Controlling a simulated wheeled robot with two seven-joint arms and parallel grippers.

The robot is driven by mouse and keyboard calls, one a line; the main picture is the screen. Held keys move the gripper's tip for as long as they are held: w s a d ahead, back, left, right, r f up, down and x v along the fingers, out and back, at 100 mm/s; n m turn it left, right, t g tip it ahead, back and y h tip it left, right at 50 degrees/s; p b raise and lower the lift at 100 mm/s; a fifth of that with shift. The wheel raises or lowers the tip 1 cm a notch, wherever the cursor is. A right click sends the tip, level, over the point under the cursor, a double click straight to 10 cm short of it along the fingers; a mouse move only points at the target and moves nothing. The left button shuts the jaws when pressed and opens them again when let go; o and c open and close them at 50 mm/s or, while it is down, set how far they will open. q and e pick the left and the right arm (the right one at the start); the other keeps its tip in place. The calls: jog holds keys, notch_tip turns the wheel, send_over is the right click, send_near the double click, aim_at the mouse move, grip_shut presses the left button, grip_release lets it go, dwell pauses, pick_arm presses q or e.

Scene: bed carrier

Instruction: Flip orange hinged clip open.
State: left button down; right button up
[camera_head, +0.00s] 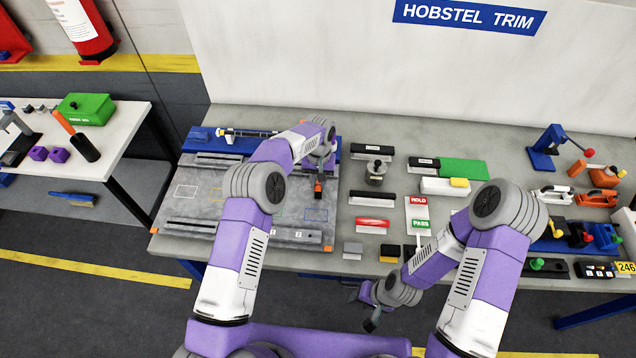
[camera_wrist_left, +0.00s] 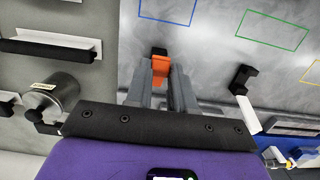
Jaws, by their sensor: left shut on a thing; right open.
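The orange hinged clip (camera_wrist_left: 162,70) sits between the fingers of my left gripper (camera_wrist_left: 160,78) in the left wrist view, with a small black part at its far end. My left gripper is shut on it. In the head view my left gripper (camera_head: 319,182) is over the right part of the grey carrier plate (camera_head: 215,208), and the clip shows only as a small orange and dark spot. Whether the clip's hinge is open or closed cannot be told. My right gripper (camera_head: 370,308) is open and empty, in front of the table's near edge.
The plate has coloured outlines and a black clip (camera_wrist_left: 243,78) with a white lever. Right of it stand a metal cylinder (camera_head: 376,172), black-handled blocks, a red block (camera_head: 372,224) and a HOLD/PASS card (camera_head: 418,210). Clamps and blue fixtures crowd the table's right end.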

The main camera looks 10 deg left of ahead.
pick_arm(q)
jog(key=shift+w+a+r+g+b, duration=0.1)
jog(key=shift+w+g+b, duration=0.35)
jog(key=shift+b, duration=0.1)
pick_arm(e)
jog(key=shift+f, duration=0.65)
pick_arm(q)
jog(key=shift+r+g, duration=0.2)
jog(key=shift+g, duration=0.05)
pick_arm(e)
jog(key=shift+f, duration=0.2)
pick_arm(q)
jog(key=c, duration=1)
grip_release()
jog(key=shift+o, duration=0.2)
